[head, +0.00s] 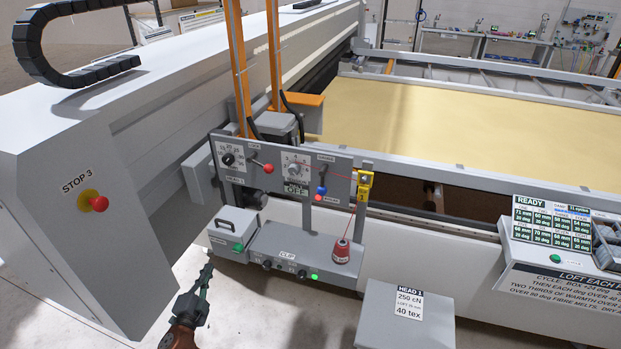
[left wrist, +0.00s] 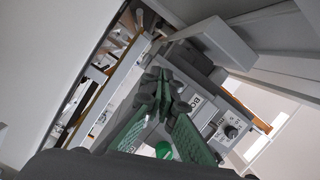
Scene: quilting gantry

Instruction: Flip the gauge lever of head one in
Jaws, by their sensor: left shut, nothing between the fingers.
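The head one panel (head: 308,192) is a grey plate with dials and levers on the gantry carriage. Its gauge lever (head: 322,180), under a label that seems to read GAUGE, hangs down with a blue knob. A second lever (head: 267,168) with a red knob is further left on the panel. My left gripper (head: 207,272) is low and left of the panel, apart from it, fingers together and empty. In the left wrist view its green fingers (left wrist: 166,92) meet in front of a grey panel with a dial (left wrist: 231,131); the gauge lever cannot be made out there. My right gripper is not in view.
Below the panel, a grey shelf (head: 290,249) bears a red thread cone (head: 342,250). A yellow part (head: 364,186) stands at the panel's right. The white gantry end with a red stop button (head: 99,204) is at left. A HEAD 1 box (head: 390,325) stands in front.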

